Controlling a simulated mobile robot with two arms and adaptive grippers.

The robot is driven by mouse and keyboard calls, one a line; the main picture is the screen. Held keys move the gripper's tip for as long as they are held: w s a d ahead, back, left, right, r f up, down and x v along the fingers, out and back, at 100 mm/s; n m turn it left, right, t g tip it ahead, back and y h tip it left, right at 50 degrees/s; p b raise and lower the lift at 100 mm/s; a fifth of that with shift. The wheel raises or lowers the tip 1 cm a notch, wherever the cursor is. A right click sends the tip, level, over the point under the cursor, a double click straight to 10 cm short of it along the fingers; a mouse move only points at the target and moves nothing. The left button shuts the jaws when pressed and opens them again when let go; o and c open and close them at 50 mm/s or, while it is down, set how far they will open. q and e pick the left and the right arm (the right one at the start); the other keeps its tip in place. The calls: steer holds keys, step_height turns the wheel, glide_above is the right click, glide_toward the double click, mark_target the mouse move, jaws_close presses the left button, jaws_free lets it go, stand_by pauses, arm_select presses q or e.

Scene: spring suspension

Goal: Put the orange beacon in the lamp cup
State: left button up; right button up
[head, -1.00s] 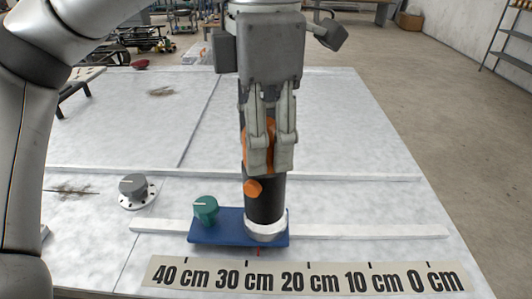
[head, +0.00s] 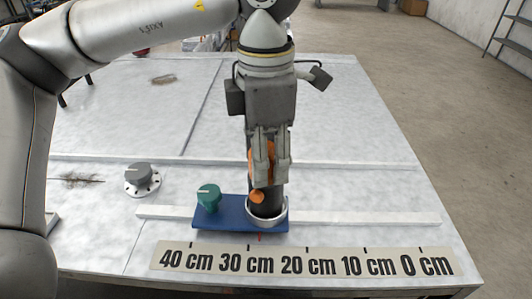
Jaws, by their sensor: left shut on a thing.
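The orange beacon (head: 257,197) has a black cylindrical lower part and orange parts, one low on its front and one higher between the fingers. My left gripper (head: 270,172) points down and is shut on the beacon, hiding much of its upper part. The lamp cup (head: 268,221) is a pale round ring on the right end of a blue base (head: 236,225). The beacon stands upright with its black lower end inside the cup's rim. Its bottom is hidden by the rim, so I cannot tell if it is seated. My right gripper is not in view.
A green knob (head: 209,196) stands on the left of the blue base. A grey dial (head: 138,175) sits farther left. A centimetre scale (head: 305,262) lies in front, and pale strips (head: 350,217) cross the table. The table's right side is mostly clear.

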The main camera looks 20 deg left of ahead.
arm_select(q)
steer(key=o, duration=1.4)
steer(key=shift+f, duration=0.1)
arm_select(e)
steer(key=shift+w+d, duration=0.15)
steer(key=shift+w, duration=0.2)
arm_select(q)
steer(key=shift+r+p, duration=0.25)
steer(key=shift+p, duration=0.1)
steer(key=shift+w+r, duration=0.1)
steer(key=shift+r, duration=0.2)
step_height(320, 180, up, 10)
steer(key=shift+b, duration=0.8)
steer(key=shift+r, duration=0.65)
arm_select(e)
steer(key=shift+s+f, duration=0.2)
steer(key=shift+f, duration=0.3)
